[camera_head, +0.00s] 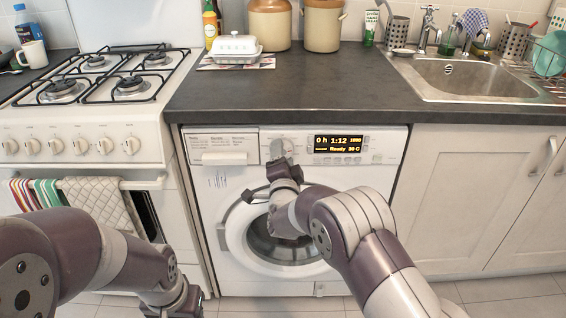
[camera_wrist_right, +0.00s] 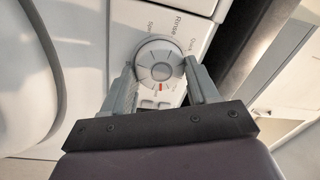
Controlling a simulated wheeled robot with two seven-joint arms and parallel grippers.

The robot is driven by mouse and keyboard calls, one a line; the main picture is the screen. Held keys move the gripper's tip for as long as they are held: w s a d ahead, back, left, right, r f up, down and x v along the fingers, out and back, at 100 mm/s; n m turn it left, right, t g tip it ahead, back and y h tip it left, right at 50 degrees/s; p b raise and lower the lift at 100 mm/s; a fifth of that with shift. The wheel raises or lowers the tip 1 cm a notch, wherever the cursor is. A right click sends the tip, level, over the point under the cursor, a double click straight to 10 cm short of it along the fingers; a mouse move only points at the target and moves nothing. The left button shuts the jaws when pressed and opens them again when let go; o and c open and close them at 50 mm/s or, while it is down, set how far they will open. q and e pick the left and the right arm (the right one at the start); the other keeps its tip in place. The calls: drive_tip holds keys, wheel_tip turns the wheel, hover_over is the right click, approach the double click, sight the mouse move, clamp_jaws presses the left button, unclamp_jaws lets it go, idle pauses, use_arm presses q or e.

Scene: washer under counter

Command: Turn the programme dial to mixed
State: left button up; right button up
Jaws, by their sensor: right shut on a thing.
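The washer's programme dial (camera_wrist_right: 160,62) is a round, pale grey knob with a red mark on its rim, at the lower side in the right wrist view. My right gripper (camera_wrist_right: 164,75) has its two fingers on either side of the dial and is shut on it. The labels "Rinse" and "Quick" show beside the dial. In the head view my right gripper (camera_head: 279,153) is at the washer's panel and mostly covers the dial. My left gripper (camera_head: 185,303) is low at the bottom edge; its fingers are not clear.
The washer display (camera_head: 338,144) reads "0 h 1:12" and "Ready 30 C". The round washer door (camera_head: 236,237) is shut below the panel, partly behind my right arm. The worktop edge (camera_head: 380,117) runs just above. A cooker (camera_head: 95,150) stands left, a cupboard (camera_head: 470,200) right.

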drive_tip(key=shift+m, duration=0.3)
idle(0.4)
drive_tip(key=o, duration=1.1)
drive_tip(key=shift+c, duration=0.2)
drive_tip(key=s+f+p, duration=0.1)
drive_tip(key=s, duration=1.1)
drive_tip(key=shift+s+p, duration=0.35)
drive_tip(key=shift+d+f, duration=0.1)
